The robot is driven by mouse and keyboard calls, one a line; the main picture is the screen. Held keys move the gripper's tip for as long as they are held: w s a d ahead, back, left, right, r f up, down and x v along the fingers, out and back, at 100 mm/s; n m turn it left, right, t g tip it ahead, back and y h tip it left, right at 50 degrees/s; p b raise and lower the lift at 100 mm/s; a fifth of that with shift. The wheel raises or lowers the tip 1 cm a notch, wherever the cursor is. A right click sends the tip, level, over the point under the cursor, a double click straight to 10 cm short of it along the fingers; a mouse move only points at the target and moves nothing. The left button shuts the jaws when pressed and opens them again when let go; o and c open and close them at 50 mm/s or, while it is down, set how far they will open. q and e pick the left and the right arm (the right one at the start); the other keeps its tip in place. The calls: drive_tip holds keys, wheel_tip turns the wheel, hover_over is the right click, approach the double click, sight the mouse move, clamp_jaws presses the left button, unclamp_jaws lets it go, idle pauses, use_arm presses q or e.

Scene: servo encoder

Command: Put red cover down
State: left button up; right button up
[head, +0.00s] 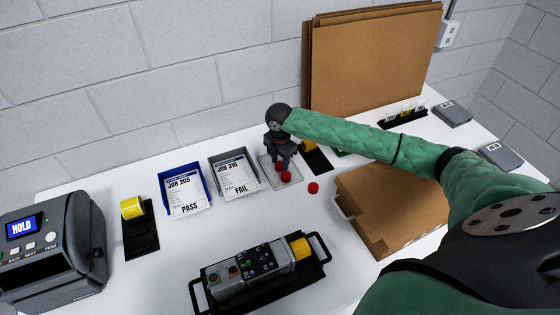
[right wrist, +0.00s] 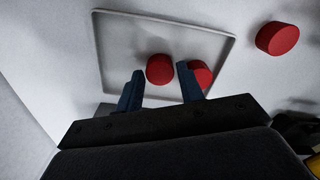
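Three red covers show. One red cover (right wrist: 159,69) lies on the small grey tray (right wrist: 118,38), between my right gripper's fingertips, with a slim gap on each side. A second red cover (right wrist: 201,73) is on the tray, partly hidden behind the right-hand finger. A third red cover (right wrist: 277,38) lies outside the tray; in the head view it (head: 313,188) is on the white table to the tray's right. My right gripper (head: 282,162) points down over the tray (head: 295,180) and its fingers stand apart. My left gripper is not in view.
A blue bin marked PASS (head: 186,207) and a grey bin marked FAIL (head: 254,191) stand left of the tray. A device with a yellow end (head: 250,269) lies in front on a black carrier. A cardboard box (head: 385,210) is right; a printer (head: 50,255) is far left.

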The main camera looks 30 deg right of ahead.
sight(280, 164)
wheel_tip(280, 164, up, 4)
drive_tip(key=p, duration=0.3)
drive_tip(key=shift+r, duration=0.15)
wheel_tip(280, 164, up, 2)
drive_tip(key=shift+r+p, duration=0.1)
drive_tip(key=shift+p, duration=0.95)
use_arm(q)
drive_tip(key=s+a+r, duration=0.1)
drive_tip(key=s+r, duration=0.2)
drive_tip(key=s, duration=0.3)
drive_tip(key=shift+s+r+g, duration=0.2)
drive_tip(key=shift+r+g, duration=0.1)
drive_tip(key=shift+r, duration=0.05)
use_arm(e)
drive_tip(key=shift+r, duration=2.25)
